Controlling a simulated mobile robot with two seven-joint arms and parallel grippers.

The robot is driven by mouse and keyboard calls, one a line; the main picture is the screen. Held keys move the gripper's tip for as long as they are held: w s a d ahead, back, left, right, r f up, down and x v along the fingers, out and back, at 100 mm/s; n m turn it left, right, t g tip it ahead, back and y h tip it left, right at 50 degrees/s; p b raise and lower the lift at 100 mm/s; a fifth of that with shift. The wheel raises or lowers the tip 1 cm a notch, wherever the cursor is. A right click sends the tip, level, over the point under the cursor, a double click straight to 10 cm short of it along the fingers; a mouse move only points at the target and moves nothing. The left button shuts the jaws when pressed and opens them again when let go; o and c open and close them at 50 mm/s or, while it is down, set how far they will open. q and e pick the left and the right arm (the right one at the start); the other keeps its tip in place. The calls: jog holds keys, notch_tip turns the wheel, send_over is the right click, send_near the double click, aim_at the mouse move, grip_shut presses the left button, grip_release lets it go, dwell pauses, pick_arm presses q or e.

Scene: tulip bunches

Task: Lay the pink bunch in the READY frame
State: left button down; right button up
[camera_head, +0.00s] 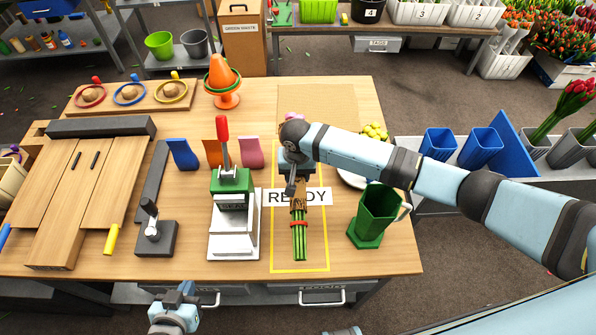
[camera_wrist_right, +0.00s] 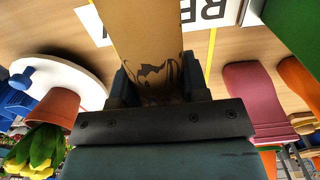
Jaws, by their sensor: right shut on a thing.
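The pink bunch is wrapped in brown paper (camera_head: 298,196), with green stems (camera_head: 299,243) below a red band and a bit of pink bloom (camera_head: 293,117) showing beyond my arm. The READY frame (camera_head: 328,240) is a yellow outline on the table with a white READY label (camera_head: 319,196). My right gripper (camera_head: 297,182) is shut on the wrapped part, and the stems lie over the frame, pointing to the front. I cannot tell whether the bunch touches the table. In the right wrist view the wrapper (camera_wrist_right: 150,35) sits between the fingers. My left gripper (camera_head: 175,312) is low, off the table's front edge; its jaws are unclear.
A green pitcher (camera_head: 376,212) stands right of the frame. A green-and-white press with a red handle (camera_head: 232,185) stands left.

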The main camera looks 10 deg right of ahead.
aim_at(297, 181)
notch_tip(297, 181, down, 4)
jog(key=b, duration=0.3)
jog(key=shift+w+r, duration=0.1)
jog(key=shift+r, duration=0.1)
jog(key=shift+f+b, duration=0.7)
jog(key=shift+b, duration=0.3)
jog(key=o, duration=1)
jog(key=shift+o, duration=0.8)
notch_tip(297, 181, up, 14)
